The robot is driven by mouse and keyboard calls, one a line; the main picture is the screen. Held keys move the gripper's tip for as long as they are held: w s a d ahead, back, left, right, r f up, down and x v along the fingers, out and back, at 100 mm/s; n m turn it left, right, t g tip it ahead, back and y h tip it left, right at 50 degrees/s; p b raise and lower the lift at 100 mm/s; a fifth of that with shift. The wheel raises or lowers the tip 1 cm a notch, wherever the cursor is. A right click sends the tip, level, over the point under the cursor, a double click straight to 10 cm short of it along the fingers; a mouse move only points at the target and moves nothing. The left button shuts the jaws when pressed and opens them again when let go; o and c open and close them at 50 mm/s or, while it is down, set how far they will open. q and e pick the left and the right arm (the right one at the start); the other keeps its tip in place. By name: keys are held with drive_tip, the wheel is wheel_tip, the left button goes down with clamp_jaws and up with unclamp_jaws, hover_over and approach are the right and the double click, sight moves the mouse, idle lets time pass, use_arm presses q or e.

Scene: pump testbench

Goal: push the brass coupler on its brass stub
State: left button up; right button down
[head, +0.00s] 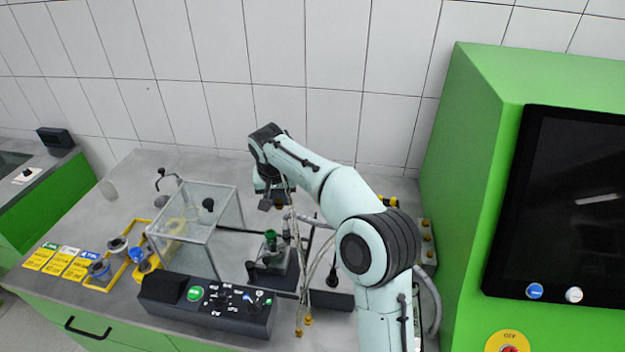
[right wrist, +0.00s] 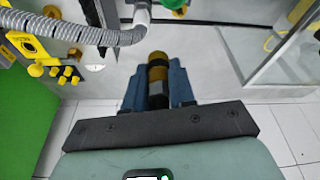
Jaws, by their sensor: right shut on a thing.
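My right gripper (right wrist: 157,92) is shut on a short cylinder, the brass coupler (right wrist: 158,60), brass at its far end with a dark band between the blue fingers. In the head view my right gripper (head: 272,201) hangs over the middle of the bench, with a small brownish-brass end (head: 279,205) showing at its fingers. The coupler looks clear of any stub in the wrist view. I cannot tell which fitting is its brass stub. Several brass-yellow fittings (right wrist: 58,72) sit on a panel at the left of the wrist view. My left gripper is not in view.
A clear box (head: 195,240) stands left of the pump with the green top (head: 270,240). A black control box (head: 207,304) lies in front. A grey corrugated hose (right wrist: 70,32) crosses the wrist view. Thin lines with brass ends (head: 303,325) hang at the bench front.

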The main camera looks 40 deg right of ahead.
drive_tip(key=shift+n, duration=0.5)
drive_tip(key=w+a+f, duration=0.2)
drive_tip(key=a+f, duration=0.1)
drive_tip(key=shift+w+f, duration=0.15)
drive_tip(key=shift+f, duration=0.05)
drive_tip(key=shift+f+b, duration=0.3)
drive_tip(key=shift+f, duration=0.65)
drive_tip(key=shift+f+b, duration=0.45)
drive_tip(key=shift+f, duration=0.55)
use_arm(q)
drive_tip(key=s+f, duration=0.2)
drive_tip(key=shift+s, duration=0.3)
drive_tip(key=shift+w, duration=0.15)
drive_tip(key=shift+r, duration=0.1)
use_arm(e)
drive_tip(key=shift+f, duration=0.2)
